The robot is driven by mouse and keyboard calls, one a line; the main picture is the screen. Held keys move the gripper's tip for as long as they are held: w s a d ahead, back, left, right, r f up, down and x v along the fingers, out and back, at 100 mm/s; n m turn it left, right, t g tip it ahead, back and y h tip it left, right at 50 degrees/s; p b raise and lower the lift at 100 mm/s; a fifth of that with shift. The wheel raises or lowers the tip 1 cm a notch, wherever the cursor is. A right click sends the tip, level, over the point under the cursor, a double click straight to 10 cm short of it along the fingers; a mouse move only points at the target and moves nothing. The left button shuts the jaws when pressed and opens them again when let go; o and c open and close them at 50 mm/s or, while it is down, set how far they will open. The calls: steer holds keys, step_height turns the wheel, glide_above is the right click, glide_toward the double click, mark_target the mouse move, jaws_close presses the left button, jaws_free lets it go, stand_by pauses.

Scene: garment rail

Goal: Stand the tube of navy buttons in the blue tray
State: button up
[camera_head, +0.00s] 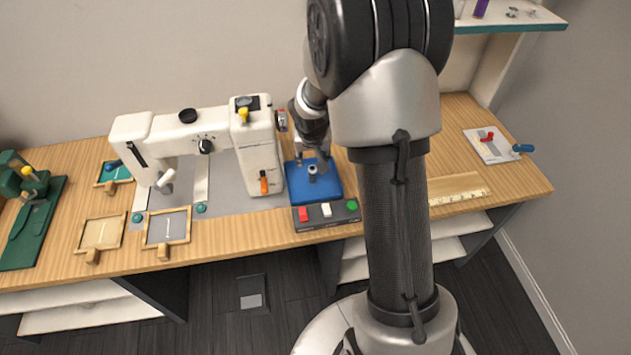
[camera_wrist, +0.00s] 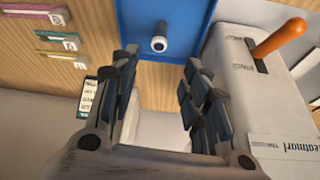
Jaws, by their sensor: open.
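The blue tray (camera_head: 327,190) sits on the table just right of the sewing machine. A small tube with a dark body and a pale round top (camera_head: 312,170) stands upright inside it, apart from the tray's walls. In the wrist view the tube (camera_wrist: 159,42) shows against the blue floor of the tray (camera_wrist: 185,12). My gripper (camera_wrist: 160,64) is open, and its fingers are spread on either side with nothing between them. In the head view my gripper (camera_head: 313,152) is just above and behind the tube. The tube's contents cannot be made out.
The white sewing machine (camera_head: 258,150) with an orange lever stands close beside the tray. A box with red, white and green buttons (camera_head: 327,213) lies in front. Pink, yellow and green labelled pieces (camera_wrist: 58,40) lie on the tray's other side. A shelf (camera_head: 510,18) is at upper right.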

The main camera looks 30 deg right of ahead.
steer(key=s+a+r+n, duration=0.1)
steer(key=s+a+r, duration=0.3)
steer(key=s+r, duration=0.4)
steer(key=s+a+r+n, duration=0.1)
steer(key=s+a+r, duration=0.3)
steer(key=r, duration=0.6)
steer(key=s+a+r+n+y, duration=0.1)
steer(key=s+a, duration=0.2)
steer(key=s, duration=0.6)
steer(key=s+a+r+n+y, duration=0.1)
steer(key=s+a+r, duration=0.1)
steer(key=s, duration=0.7)
steer(key=shift+a+r+n, duration=0.15)
steer(key=shift+a+n, duration=0.25)
steer(key=shift+a, duration=0.05)
steer(key=shift+c, duration=0.3)
